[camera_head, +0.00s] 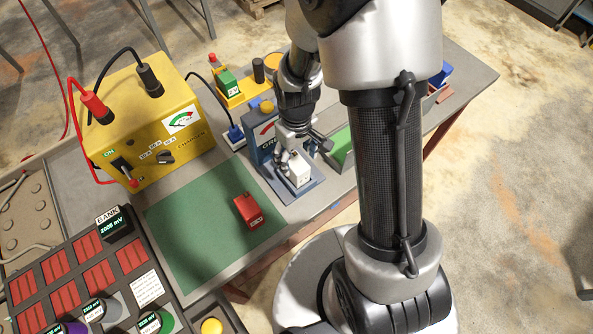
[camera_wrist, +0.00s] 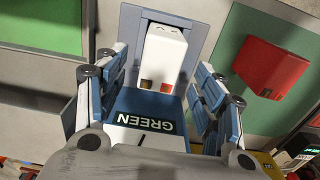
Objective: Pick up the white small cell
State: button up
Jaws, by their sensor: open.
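The white small cell (camera_head: 298,169) stands on the blue-grey base of a gauge device (camera_head: 269,133). In the wrist view the white cell (camera_wrist: 162,55) is ahead of my gripper, in line with the space between the fingers, with a red and a dark mark on its near end. My gripper (camera_head: 296,150) is just above and beside the cell in the head view. In the wrist view my gripper (camera_wrist: 158,95) has its blue-padded fingers spread apart with nothing held between them. Whether a finger touches the cell cannot be told.
A red cell (camera_head: 248,210) lies on a green mat (camera_head: 190,240); it also shows in the wrist view (camera_wrist: 270,67). A yellow charger (camera_head: 140,125) with cables stands at the left. A bank with red slots (camera_head: 85,270) is at lower left.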

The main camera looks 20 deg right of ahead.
aim_at(296, 162)
notch_tip(296, 162, down, 4)
jog(key=shift+r+b, duration=0.1)
jog(key=shift+b, duration=0.3)
jog(key=shift+r, duration=0.1)
grip_shut()
dwell(0.5)
